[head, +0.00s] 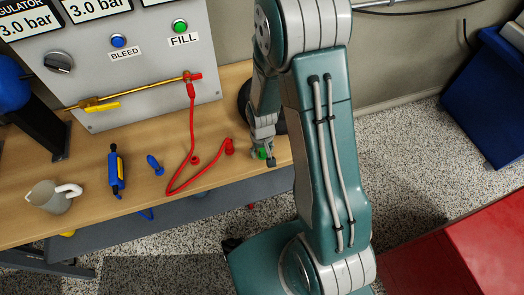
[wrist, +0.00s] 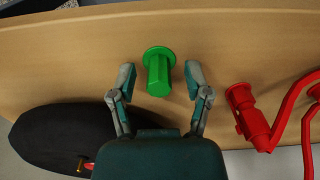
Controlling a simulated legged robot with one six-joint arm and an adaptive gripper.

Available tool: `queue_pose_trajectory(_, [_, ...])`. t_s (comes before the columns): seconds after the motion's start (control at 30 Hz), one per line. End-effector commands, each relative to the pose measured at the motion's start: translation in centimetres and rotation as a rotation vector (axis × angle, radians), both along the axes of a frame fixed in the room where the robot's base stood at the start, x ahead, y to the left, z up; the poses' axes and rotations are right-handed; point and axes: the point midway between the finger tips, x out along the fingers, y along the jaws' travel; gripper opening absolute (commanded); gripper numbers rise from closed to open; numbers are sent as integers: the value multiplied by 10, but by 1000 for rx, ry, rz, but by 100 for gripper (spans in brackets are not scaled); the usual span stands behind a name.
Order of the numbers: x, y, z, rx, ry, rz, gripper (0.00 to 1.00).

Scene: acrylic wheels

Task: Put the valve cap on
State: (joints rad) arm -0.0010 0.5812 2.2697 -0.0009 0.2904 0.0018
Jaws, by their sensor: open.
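A green cap (wrist: 158,78) with a flat round flange lies or stands on the wooden table (wrist: 75,65). I take it to be the valve cap. In the wrist view my gripper (wrist: 160,74) is open, with one finger on each side of the cap and a visible gap to both. In the head view my gripper (head: 265,157) is low over the table's right end, and a bit of the green cap (head: 262,154) shows there. A dark rounded object (wrist: 50,135), perhaps a tyre, is at the wrist view's lower left.
A red hose fitting (wrist: 253,125) lies right of my gripper in the wrist view; its red hose (head: 190,130) runs to the grey panel (head: 150,60).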

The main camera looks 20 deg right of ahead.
Motion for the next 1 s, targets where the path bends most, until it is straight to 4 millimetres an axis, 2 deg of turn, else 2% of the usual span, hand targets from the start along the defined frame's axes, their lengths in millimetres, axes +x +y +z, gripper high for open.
queue_pose_trajectory(0.13, [0, 0, 0, 0, 0, 0, 63])
queue_pose_trajectory(0.2, [0, 0, 0, 0, 0, 0, 39])
queue_pose_trajectory(0.33, [0, -1, 0, 1, 0, 0, 8])
queue_pose_trajectory(0.37, [0, -1, 0, 1, 0, 0, 6])
queue_pose_trajectory(0.77, [0, 0, 1, 0, 0, 0, 5])
queue_pose_trajectory(1.0, [3, 0, 13, 0, -2, 0, 5])
